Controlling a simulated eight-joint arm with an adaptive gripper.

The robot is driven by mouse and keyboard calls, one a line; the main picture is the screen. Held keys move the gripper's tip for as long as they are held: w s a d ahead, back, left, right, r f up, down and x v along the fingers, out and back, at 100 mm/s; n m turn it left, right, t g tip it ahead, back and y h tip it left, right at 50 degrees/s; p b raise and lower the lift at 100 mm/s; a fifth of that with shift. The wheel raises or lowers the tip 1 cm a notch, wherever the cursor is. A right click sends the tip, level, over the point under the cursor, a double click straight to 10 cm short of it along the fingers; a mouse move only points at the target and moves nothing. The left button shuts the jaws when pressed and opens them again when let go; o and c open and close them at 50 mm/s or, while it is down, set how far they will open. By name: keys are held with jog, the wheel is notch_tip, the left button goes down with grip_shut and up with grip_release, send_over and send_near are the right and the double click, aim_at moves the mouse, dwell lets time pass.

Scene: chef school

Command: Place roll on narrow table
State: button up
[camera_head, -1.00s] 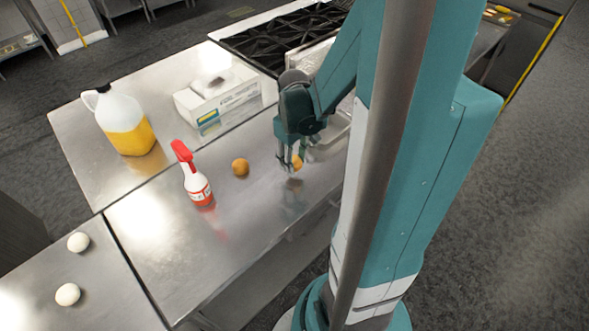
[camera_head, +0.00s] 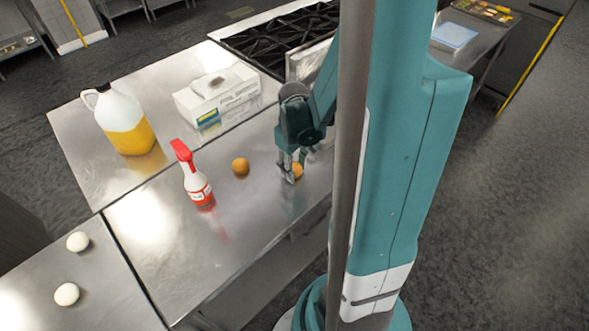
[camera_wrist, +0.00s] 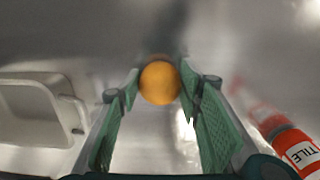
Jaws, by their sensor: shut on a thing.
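My gripper (camera_head: 290,171) is low over the steel counter (camera_head: 225,245), its fingers pointing down. It is shut on a small orange-brown round thing, probably the roll (camera_head: 298,171). In the wrist view the roll (camera_wrist: 159,82) sits between the two green fingertips (camera_wrist: 158,88). I cannot tell whether it touches the counter. A similar orange-brown ball (camera_head: 240,166) lies free on the counter, left of my gripper. At the lower left a separate steel table (camera_head: 105,285) bears two white round things (camera_head: 78,241). I cannot tell which surface is the narrow table.
A red-and-white spray bottle (camera_head: 196,180) stands left of the loose ball; it also shows in the wrist view (camera_wrist: 295,145). A jug of yellow liquid (camera_head: 122,125) and a white box (camera_head: 215,98) stand behind. A pale tray (camera_wrist: 30,108) shows left in the wrist view.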

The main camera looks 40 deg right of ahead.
aim_at(294, 166)
jog(key=shift+f, duration=0.3)
jog(key=shift+f, duration=0.2)
jog(key=o, duration=0.9)
jog(key=shift+r, duration=0.3)
notch_tip(294, 166, up, 12)
jog(key=p, duration=0.1)
dwell(0.5)
jog(key=shift+f, duration=0.1)
dwell(0.5)
